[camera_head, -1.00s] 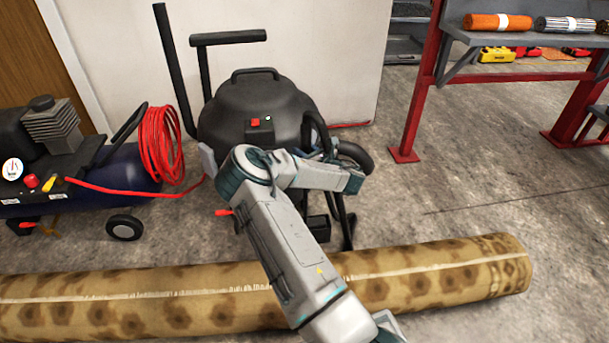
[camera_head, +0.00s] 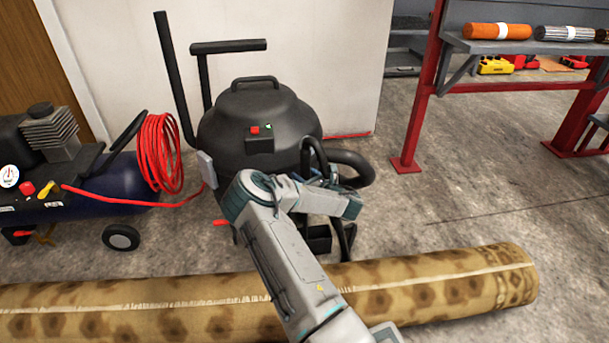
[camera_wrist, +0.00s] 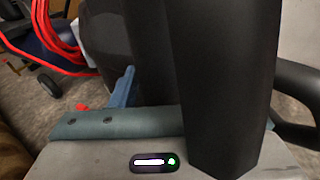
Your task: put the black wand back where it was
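The black wand (camera_head: 322,158) shows in the head view as a bent dark tube at the front right of the black vacuum (camera_head: 255,110). In the wrist view the wand (camera_wrist: 225,75) is a large dark tube close to the camera, crossing over my gripper (camera_wrist: 160,88). My gripper appears closed around it; one blue finger shows on its left and the other is hidden behind it. In the head view my arm covers the fingers and the wand's middle. I cannot tell whether the wand touches the vacuum.
A rolled patterned rug (camera_head: 430,290) lies across the floor in front. A blue compressor (camera_head: 100,185) with a coiled red hose (camera_head: 160,150) stands left. A tall black tube (camera_head: 175,80) stands left of the vacuum. A red-framed shelf (camera_head: 425,100) is right; floor before it is clear.

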